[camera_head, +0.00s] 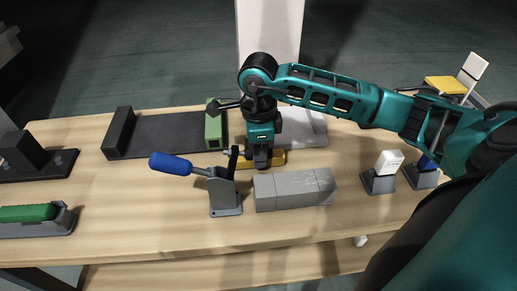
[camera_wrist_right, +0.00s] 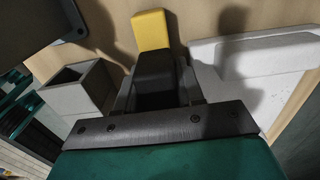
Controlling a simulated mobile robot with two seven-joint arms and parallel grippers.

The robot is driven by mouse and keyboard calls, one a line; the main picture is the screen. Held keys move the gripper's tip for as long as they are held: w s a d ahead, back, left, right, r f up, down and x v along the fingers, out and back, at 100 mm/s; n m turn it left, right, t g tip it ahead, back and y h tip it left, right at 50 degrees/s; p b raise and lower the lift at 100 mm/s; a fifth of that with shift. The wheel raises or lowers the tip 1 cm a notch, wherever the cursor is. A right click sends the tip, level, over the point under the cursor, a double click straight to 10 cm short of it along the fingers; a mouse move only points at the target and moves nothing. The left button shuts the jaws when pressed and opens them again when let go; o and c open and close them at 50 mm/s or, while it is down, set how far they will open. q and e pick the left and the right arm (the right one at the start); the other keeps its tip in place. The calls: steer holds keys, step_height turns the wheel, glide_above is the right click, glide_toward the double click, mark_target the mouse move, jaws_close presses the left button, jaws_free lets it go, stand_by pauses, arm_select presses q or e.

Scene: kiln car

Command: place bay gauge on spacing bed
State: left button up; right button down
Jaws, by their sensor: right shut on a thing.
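The yellow bar (camera_head: 278,158), which I take to be the bay gauge, is in my right gripper (camera_head: 261,163). The gripper is shut on it, low over the table, and hides its middle. In the right wrist view the yellow bar (camera_wrist_right: 150,30) sticks out past the dark fingers (camera_wrist_right: 156,75). A dark flat bed (camera_head: 168,135) lies to the left, with a black upright block (camera_head: 118,133) at its left end and a green block (camera_head: 213,128) at its right; I take it to be the spacing bed. My left gripper is not seen.
A clamp with a blue handle (camera_head: 171,164) stands in front of the bed. A grey segmented block (camera_head: 293,190) lies just in front of the gripper; a pale fixture (camera_head: 305,126) is behind it. A white block (camera_head: 389,161) stands at right.

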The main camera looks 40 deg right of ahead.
steer(key=shift+f, duration=0.15)
steer(key=c, duration=1)
jaws_free()
